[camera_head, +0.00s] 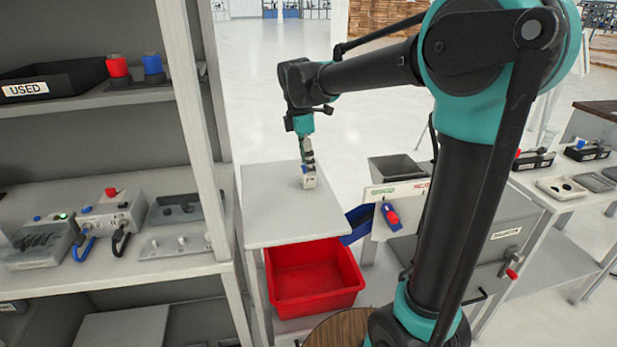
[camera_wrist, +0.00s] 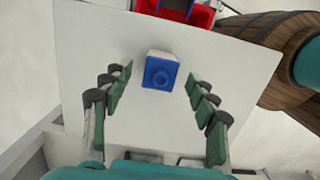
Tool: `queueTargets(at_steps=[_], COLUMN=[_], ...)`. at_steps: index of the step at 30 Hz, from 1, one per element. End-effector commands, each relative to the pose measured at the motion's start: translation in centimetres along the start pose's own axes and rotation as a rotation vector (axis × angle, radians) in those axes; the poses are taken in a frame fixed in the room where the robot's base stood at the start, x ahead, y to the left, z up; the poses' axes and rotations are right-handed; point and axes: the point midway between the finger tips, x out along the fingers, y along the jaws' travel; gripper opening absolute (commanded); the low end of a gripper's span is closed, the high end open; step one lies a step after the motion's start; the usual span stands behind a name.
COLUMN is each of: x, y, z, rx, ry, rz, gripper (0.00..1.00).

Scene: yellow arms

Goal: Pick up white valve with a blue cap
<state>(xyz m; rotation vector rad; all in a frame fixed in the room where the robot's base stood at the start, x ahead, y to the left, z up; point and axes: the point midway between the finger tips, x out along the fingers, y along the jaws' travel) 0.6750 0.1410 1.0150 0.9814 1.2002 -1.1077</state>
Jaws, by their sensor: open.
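The white valve with a blue cap (camera_wrist: 161,71) stands on the white tabletop (camera_wrist: 150,125). In the wrist view its blue cap faces the camera and a strip of white body shows at its far edge. My gripper (camera_wrist: 160,88) is open, with one finger on each side of the valve and clear gaps between. In the head view my gripper (camera_head: 308,165) points down over the small table, and the valve (camera_head: 309,182) shows at its tips, partly hidden by the fingers.
A red bin (camera_head: 312,279) sits under the table. A blue tray (camera_head: 358,222) and a grey box (camera_head: 396,168) are at its right. Shelves at left hold a black USED bin (camera_head: 50,82) and several devices. The tabletop around the valve is clear.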

Motion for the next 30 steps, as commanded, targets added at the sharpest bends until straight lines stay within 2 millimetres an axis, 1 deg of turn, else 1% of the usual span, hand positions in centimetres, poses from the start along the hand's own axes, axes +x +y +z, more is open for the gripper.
queueTargets(at_steps=[1,3,6,14,17,27,28,30], x=[0.8,1.7,2.5,2.8,2.8,2.7,2.7,2.7], y=[0.0,0.0,0.0,0.0,0.0,0.0,0.0,0.0], z=[-0.1,-0.1,-0.1,-0.1,-0.1,-0.1,-0.1,-0.1], rx=[0.000,0.000,0.000,0.000,0.000,0.000,0.000,0.000], ry=[0.000,0.000,0.000,0.000,0.000,0.000,0.000,0.000], rz=[0.000,0.000,0.000,0.000,0.000,0.000,0.000,0.000], gripper=[0.59,0.59,0.59,0.59,0.47,0.05,0.03,0.03])
